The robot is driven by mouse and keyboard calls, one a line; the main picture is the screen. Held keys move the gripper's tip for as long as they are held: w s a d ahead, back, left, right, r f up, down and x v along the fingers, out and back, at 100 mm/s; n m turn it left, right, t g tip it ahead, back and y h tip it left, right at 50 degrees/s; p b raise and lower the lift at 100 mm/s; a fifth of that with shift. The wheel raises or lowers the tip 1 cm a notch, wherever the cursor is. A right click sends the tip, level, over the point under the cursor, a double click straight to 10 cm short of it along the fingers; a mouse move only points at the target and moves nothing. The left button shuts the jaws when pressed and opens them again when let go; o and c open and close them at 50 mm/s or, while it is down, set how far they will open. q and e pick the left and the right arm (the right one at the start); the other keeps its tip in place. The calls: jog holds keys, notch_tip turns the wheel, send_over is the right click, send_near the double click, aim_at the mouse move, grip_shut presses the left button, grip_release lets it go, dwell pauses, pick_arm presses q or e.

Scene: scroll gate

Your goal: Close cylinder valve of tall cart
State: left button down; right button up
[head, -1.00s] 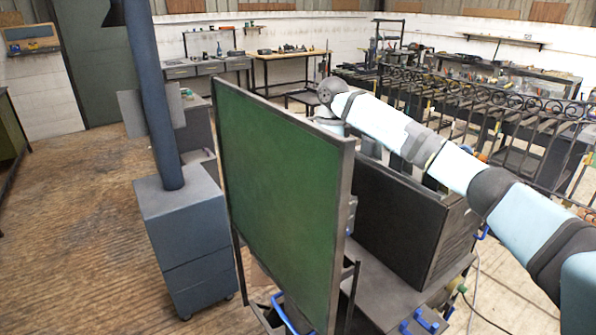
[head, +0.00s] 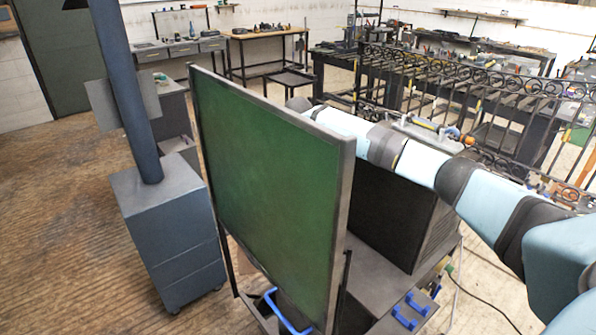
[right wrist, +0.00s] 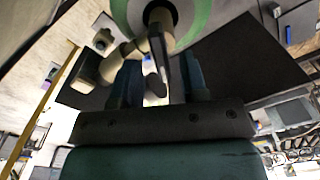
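In the right wrist view a cylinder top with a green ring (right wrist: 198,18) shows at the upper edge. A grey valve with a short neck (right wrist: 160,18) and a side fitting (right wrist: 92,72) projects from it towards me. My right gripper (right wrist: 163,85) reaches up to this valve, its two bluish fingers on either side of part of the valve body. Whether the fingers press on it cannot be told. In the head view my right arm comes in from the right and passes behind the green screen, which hides the hand, cylinder and valve. My left gripper is not in view.
The framed green screen (head: 265,185) stands upright close in front. A blue-grey cabinet (head: 170,235) with a column stands left. Wooden floor (head: 50,220) is clear at far left.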

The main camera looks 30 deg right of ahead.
jog(key=shift+w+f, duration=0.1)
jog(key=shift+f, duration=0.9)
jog(key=shift+c, duration=0.2)
grip_shut()
